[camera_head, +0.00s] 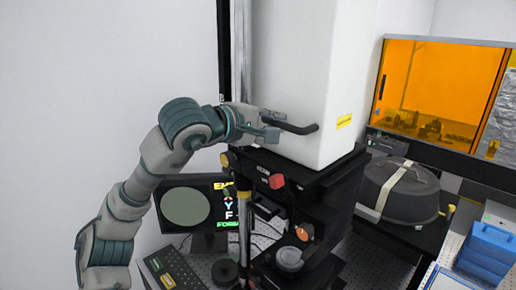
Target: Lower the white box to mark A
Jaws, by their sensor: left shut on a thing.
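The tall white box (292,70) stands upright at the centre, above a black instrument frame (322,188). A curved black handle (300,129) sticks out of its front face, beside a yellow label. My left gripper (270,127) is shut on the handle's left end. A dark vertical rail (223,45) runs behind the box's left side. A small pale mark (221,98) shows on the rail, too small to read as A or another letter. The box's lower edge is close to the frame's top; I cannot tell whether they touch. My right gripper is out of view.
Red (277,181) and orange (303,232) knobs stick out from the frame. A dark domed cover (400,190), blue boxes (488,250) and an orange window (430,90) are on the right.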

